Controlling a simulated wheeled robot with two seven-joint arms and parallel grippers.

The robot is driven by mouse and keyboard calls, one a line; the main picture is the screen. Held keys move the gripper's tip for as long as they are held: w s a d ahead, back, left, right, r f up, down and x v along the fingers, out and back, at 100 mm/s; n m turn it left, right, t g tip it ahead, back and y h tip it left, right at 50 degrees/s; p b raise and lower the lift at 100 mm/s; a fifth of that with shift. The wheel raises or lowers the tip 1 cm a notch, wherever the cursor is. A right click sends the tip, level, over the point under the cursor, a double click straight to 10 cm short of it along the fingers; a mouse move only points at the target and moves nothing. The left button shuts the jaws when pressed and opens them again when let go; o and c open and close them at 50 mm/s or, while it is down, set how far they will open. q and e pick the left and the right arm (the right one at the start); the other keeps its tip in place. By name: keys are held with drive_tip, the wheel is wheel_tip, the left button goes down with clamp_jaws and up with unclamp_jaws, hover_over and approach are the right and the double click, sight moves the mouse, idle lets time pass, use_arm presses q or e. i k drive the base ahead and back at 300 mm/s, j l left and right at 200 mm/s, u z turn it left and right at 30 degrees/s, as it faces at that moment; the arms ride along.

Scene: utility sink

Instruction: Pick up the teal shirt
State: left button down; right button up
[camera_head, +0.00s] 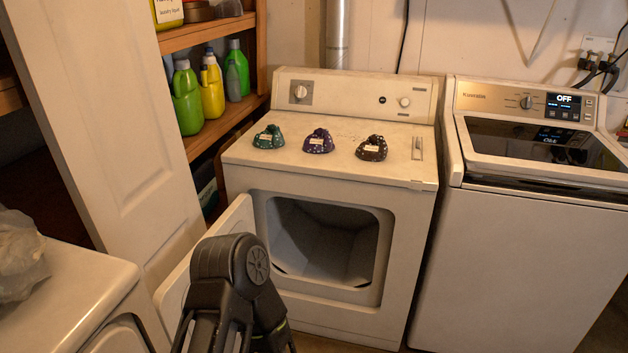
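A small teal bundle of cloth (269,137), the teal shirt, lies crumpled on top of the white dryer (240,155), at the left of a row of three bundles. It has pale spots and a light label patch. Nothing touches it. A dark link of one of my arms stands at the bottom, left of centre, in front of the dryer and well below the shirt. I cannot tell for sure which arm it belongs to. No gripper fingertips can be made out in the head view.
A purple bundle (319,142) and a brown bundle (372,148) lie right of the teal one. The dryer door (205,258) hangs open to the left. A white washer (530,250) stands at right. Bottles (187,98) fill the left shelf. The dryer top's front strip is clear.

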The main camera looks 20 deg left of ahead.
sight(272, 137)
drive_tip(key=i+j+u, duration=0.15)
drive_tip(key=i+j, duration=0.3)
drive_tip(key=i+j+u, duration=0.1)
drive_tip(key=i+j, duration=0.25)
drive_tip(key=i, duration=0.3)
